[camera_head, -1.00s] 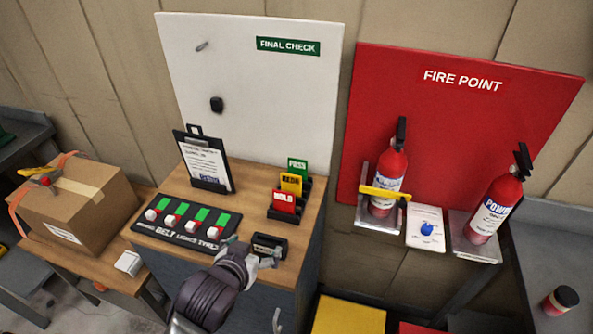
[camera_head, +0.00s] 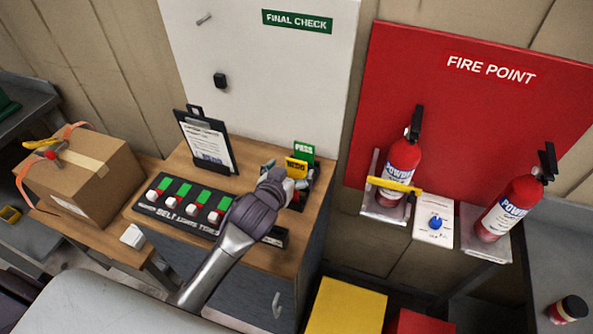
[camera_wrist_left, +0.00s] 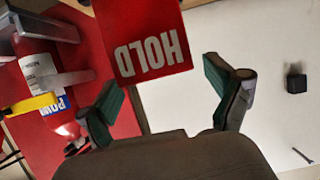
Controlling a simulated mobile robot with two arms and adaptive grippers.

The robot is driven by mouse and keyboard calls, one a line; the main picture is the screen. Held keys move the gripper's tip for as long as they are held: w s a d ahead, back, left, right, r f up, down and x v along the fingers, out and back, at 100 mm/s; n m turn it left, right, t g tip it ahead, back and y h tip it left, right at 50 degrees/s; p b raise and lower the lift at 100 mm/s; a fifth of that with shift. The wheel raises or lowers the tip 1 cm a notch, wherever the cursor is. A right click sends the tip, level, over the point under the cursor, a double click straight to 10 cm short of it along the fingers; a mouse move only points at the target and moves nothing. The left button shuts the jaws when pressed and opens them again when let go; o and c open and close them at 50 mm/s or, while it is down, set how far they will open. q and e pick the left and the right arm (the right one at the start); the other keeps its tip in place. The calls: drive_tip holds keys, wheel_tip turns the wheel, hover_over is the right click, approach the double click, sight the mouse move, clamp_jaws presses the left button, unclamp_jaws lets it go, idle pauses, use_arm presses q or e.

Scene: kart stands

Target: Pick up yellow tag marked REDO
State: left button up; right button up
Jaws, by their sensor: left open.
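The yellow REDO tag (camera_head: 297,167) stands in a dark rack on the wooden cabinet top, in front of the green PASS tag (camera_head: 304,150). My left gripper (camera_head: 285,184) is at the rack, just in front of the yellow tag, and covers its lower part. In the left wrist view the red HOLD tag (camera_wrist_left: 148,42) appears upside down, beyond the open, spread fingers of my left gripper (camera_wrist_left: 160,85). The yellow tag cannot be made out there. In the head view the red tag is mostly hidden by the gripper. My right gripper is not in view.
A switch panel (camera_head: 180,209) and a clipboard (camera_head: 207,143) stand left of the rack. A small dark holder (camera_head: 276,237) is near the cabinet's front edge. The white board (camera_head: 270,65) rises behind. Fire extinguishers (camera_head: 401,165) stand to the right.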

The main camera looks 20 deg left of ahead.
sight(296, 162)
use_arm(q)
drive_tip(key=shift+w+p, duration=0.65)
drive_tip(key=shift+w, duration=0.4)
drive_tip(key=shift+x, duration=1.15)
drive_tip(key=shift+w+f, duration=0.15)
drive_tip(key=shift+f, duration=0.15)
drive_tip(key=shift+r, duration=0.1)
drive_tip(key=shift+c, duration=0.4)
drive_tip(key=c, duration=1)
drive_tip(key=shift+o, duration=0.2)
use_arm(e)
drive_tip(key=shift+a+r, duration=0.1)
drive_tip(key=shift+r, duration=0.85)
